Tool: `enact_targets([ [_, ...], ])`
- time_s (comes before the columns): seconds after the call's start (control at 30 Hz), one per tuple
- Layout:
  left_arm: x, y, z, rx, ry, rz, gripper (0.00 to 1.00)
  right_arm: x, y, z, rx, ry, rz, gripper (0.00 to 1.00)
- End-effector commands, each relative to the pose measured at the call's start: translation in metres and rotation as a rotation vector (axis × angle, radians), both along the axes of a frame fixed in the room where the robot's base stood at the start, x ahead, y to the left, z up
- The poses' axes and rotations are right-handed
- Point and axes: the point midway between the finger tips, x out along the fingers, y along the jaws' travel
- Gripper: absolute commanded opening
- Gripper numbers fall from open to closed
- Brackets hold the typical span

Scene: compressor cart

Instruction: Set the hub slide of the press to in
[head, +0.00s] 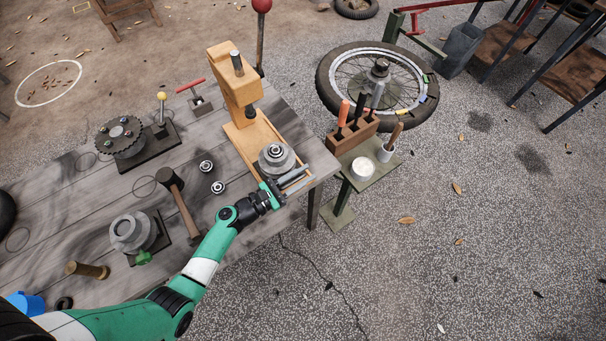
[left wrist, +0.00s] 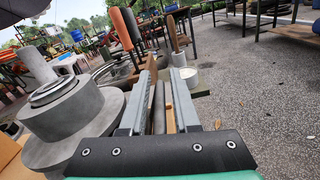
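The press (head: 236,88) is a tan frame on the workbench, with a dark ram pointing down. Its hub slide (head: 297,172) runs along tan rails toward the bench's right corner. A grey hub (head: 277,157) with a bearing on top sits on the slide, clear of the ram on the near side. The hub also shows in the left wrist view (left wrist: 68,115). My left gripper (head: 297,180) is at the slide's outer end, beside the hub. Its two fingers (left wrist: 160,95) are apart, with a grey bar and a tan strip visible between them; contact cannot be told. My right gripper is not in view.
A mallet (head: 177,198), loose bearings (head: 206,167) and a sprocket fixture (head: 123,138) are on the bench. A small stand beside the bench holds a tool block (head: 352,137) and a white cup (head: 362,168). A spoked wheel (head: 340,75) is behind it. Open pavement lies right.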

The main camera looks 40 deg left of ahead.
Motion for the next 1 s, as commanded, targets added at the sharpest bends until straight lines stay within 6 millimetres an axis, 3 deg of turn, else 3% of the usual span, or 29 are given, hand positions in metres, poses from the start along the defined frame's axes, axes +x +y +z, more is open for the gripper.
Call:
enact_targets([
  [0.03, -0.0002, 0.0001, 0.0, 0.0, 0.0, 0.0, 0.19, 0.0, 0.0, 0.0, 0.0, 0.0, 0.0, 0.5],
  [0.13, -0.0002, 0.0001, -0.0001, 0.0, 0.0, 0.0, 0.01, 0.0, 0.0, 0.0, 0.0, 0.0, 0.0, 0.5],
  [0.17, -0.0002, 0.0001, -0.0001, 0.0, 0.0, 0.0, 0.0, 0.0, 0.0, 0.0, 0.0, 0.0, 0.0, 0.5],
  [1.0, -0.0004, 0.0004, -0.0005, -0.002, 0.001, 0.001, 0.0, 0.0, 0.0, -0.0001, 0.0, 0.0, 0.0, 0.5],
])
